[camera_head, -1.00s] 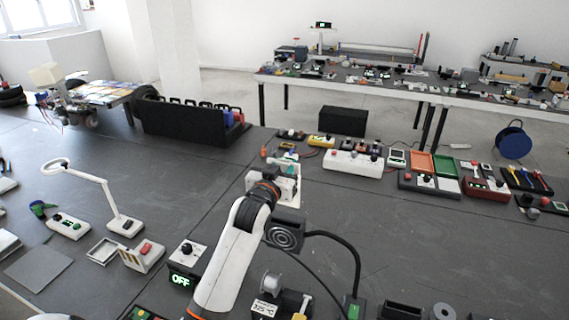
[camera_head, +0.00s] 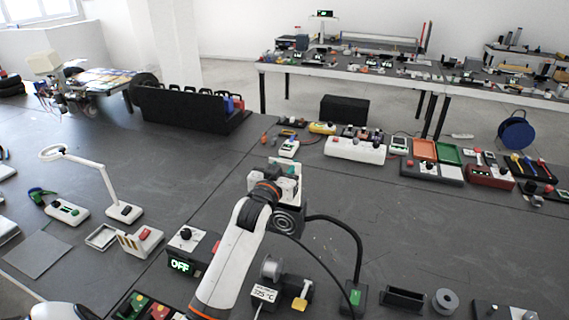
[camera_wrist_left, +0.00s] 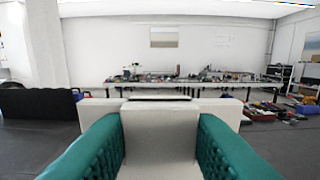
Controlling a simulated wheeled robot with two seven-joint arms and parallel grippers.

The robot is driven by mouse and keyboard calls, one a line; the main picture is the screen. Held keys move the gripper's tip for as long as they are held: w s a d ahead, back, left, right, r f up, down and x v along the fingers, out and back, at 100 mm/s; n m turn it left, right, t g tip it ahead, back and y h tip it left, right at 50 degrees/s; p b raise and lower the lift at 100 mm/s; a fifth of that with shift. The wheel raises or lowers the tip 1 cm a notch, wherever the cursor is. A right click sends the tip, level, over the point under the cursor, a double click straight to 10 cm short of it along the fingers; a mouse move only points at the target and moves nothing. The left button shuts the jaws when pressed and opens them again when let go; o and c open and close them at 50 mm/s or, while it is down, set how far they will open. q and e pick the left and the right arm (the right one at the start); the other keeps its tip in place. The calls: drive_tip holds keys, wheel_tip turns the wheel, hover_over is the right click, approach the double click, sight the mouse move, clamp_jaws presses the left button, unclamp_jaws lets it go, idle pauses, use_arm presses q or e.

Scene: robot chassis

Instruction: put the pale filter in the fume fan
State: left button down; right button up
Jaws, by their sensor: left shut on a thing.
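My left gripper (camera_head: 284,170) reaches over the bench from the bottom middle. It is shut on the pale filter (camera_wrist_left: 160,140), an off-white block clamped between the two teal finger pads in the left wrist view. In the head view only an edge of the filter (camera_head: 298,184) shows past the gripper. The fume fan (camera_head: 287,223), a black box with a round ringed grille, stands just below and right of the gripper in the picture, partly behind my arm. A black curved hose links it to a base with a green button. The filter is apart from the fan. My right gripper is out of view.
A box with a lit OFF display (camera_head: 181,266) and a solder spool stand (camera_head: 271,268) flank my arm. A magnifier lamp (camera_head: 105,190) stands left. A black rack (camera_head: 185,110) and a white power strip (camera_head: 355,149) are farther back.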

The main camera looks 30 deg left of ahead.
use_arm(q)
drive_tip(key=shift+f, duration=0.1)
idle(0.9)
drive_tip(key=shift+p, duration=0.7)
idle(0.6)
drive_tip(key=shift+f+b, duration=3.75)
drive_tip(key=shift+f, duration=2.05)
drive_tip(key=c, duration=0.9)
unclamp_jaws()
drive_tip(key=shift+c, duration=0.2)
